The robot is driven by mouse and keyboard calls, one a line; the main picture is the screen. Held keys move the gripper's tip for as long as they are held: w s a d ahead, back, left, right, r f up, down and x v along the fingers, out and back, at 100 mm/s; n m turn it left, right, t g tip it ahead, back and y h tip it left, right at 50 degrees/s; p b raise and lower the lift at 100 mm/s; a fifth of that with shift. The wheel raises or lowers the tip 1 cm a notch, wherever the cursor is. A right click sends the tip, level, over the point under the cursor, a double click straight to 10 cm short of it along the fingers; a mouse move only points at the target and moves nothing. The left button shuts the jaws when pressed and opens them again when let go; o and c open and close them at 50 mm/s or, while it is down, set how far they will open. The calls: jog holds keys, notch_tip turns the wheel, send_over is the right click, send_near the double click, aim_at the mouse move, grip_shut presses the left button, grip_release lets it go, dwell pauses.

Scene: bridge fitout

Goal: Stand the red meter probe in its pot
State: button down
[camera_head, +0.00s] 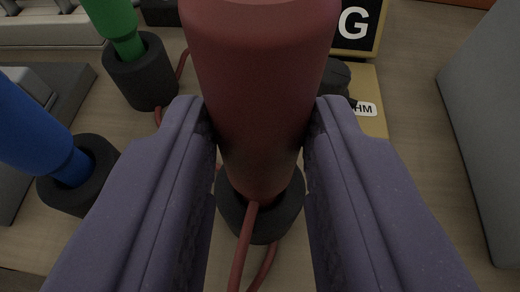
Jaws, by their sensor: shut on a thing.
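The red meter probe (262,90) fills the middle of the view, with its narrow end pointing down. My gripper (262,130) is shut on it, one purple finger on each side. A dark round pot (258,222) shows directly below the probe, partly hidden by it and by my fingers. A red lead (243,245) runs down from the probe's lower end in front of the pot. The probe's lower end overlaps the pot's opening in the picture; I cannot tell whether it is inside or above it.
A green probe (112,22) stands in a dark pot (141,78) at upper left. A blue probe (35,130) stands in another pot (80,185) at left. A grey block (490,130) is at far right.

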jog(key=c, duration=0.7)
grip_release()
jog(key=p+v, duration=0.2)
jog(key=v, duration=0.5)
jog(key=shift+s+r+p, duration=0.2)
jog(key=shift+s+p, duration=0.1)
jog(key=shift+s, duration=0.05)
